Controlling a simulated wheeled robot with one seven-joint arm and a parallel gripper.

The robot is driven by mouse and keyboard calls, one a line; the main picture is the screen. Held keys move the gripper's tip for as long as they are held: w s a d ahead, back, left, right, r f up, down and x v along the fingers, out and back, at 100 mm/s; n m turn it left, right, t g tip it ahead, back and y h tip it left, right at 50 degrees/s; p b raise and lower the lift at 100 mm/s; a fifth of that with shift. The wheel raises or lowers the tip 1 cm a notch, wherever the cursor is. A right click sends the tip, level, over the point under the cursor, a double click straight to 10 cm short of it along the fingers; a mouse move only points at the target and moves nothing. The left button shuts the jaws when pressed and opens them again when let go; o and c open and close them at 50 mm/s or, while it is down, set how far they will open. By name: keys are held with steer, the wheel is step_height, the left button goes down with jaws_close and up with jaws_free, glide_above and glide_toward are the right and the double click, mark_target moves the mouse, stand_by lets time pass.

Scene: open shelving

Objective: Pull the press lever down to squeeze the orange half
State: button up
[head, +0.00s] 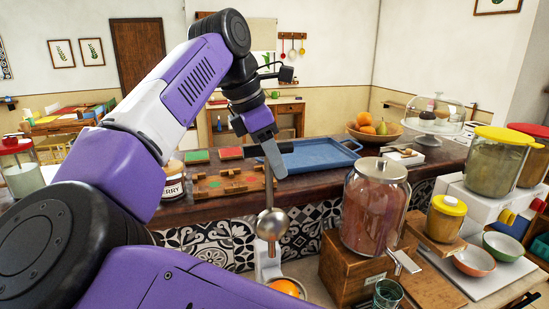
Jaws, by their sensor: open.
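The juice press stands low in the middle of the head view. Its round metal pressing head (271,224) hangs in front of a pale post (266,262). A thin upright bar (268,188) rises above the pressing head and looks like the lever. An orange half (285,288) lies below, partly cut off by the lower picture edge. My gripper (278,154) is open and empty, pointing down near the bar's upper end. I cannot tell whether it touches the bar. Its far side is partly hidden.
A large lidded glass jar (374,203) stands on a wooden box right of the press. A glass (387,293) stands before it.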

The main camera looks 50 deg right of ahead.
steer(key=shift+s+d+f, duration=0.1)
steer(key=shift+d+f, duration=0.05)
steer(key=shift+f, duration=0.15)
jaws_close()
stand_by(1.3)
